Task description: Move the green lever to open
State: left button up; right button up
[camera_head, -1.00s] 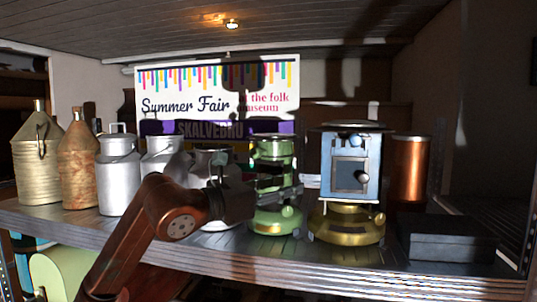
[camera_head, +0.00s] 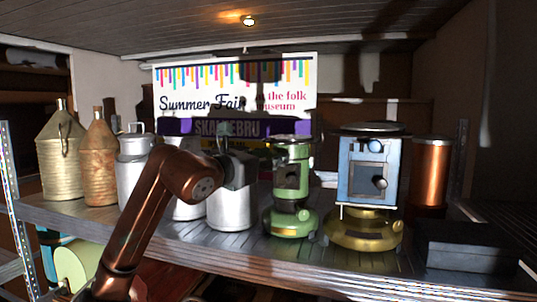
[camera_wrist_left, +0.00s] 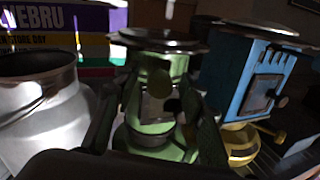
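The green stove (camera_head: 291,190) stands on the shelf between a milk can and the blue stove. It has a dark opening in its upper body and a small round green knob (camera_head: 303,215) low on its front. I cannot tell for sure which part is the green lever. My left gripper (camera_head: 236,165) is left of the green stove, in front of a milk can, apart from the stove. In the left wrist view, its dark fingers (camera_wrist_left: 155,130) stand apart with the green stove (camera_wrist_left: 155,100) behind them; nothing is between them. My right gripper is out of view.
The blue stove (camera_head: 372,170) on a brass base stands close on the right, with a black box (camera_head: 467,247) and a copper cylinder (camera_head: 430,170) beyond. Metal cans (camera_head: 232,207) and tall jugs (camera_head: 62,160) fill the left. The shelf front (camera_head: 330,270) is clear.

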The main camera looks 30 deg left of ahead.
pick_arm(q)
jog(key=shift+c, duration=0.5)
grip_shut()
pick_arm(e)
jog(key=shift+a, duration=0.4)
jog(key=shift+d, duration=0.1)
